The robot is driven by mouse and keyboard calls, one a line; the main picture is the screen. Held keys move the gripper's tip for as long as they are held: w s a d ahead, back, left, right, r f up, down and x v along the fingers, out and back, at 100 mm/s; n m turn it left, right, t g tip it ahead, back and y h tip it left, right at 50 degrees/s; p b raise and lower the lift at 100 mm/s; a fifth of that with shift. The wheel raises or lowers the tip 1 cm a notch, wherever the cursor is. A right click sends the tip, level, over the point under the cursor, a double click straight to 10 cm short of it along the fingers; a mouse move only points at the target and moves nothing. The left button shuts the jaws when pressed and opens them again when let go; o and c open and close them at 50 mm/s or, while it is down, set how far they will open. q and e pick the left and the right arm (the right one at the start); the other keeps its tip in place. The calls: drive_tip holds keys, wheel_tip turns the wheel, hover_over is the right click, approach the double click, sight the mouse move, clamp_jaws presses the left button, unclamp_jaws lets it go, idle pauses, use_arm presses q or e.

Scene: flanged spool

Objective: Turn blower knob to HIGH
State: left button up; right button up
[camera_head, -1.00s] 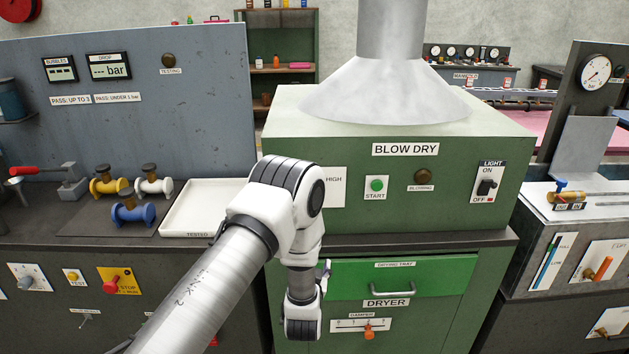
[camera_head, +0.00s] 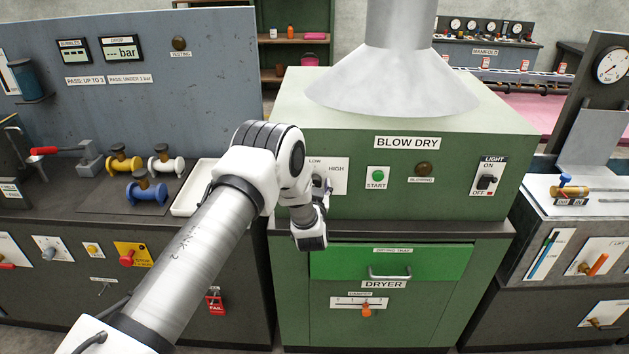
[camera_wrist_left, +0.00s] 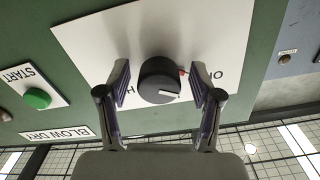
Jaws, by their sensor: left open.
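The blower knob (camera_wrist_left: 159,82) is dark and round, with a white line on its face and a small red mark beside it. It sits on a white plate (camera_wrist_left: 205,30) with partly covered lettering. In the head view this plate (camera_head: 338,178) reads LOW and HIGH on the green blow-dry cabinet, and my left gripper (camera_head: 322,190) hides the knob. In the left wrist view my left gripper (camera_wrist_left: 160,74) is open, one finger on each side of the knob. Gaps show between the fingers and the knob. My right gripper is not in view.
The green START button (camera_head: 377,175) is right of the knob plate, with a dark lamp (camera_head: 423,169) and light switch (camera_head: 487,181) beyond. A grey hood (camera_head: 392,80) stands above. The drying tray drawer (camera_head: 340,262) is below. Several spools (camera_head: 146,188) stand on the left bench.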

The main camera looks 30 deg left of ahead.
use_arm(q)
drive_tip(key=c, duration=1.1)
drive_tip(key=shift+c, duration=0.2)
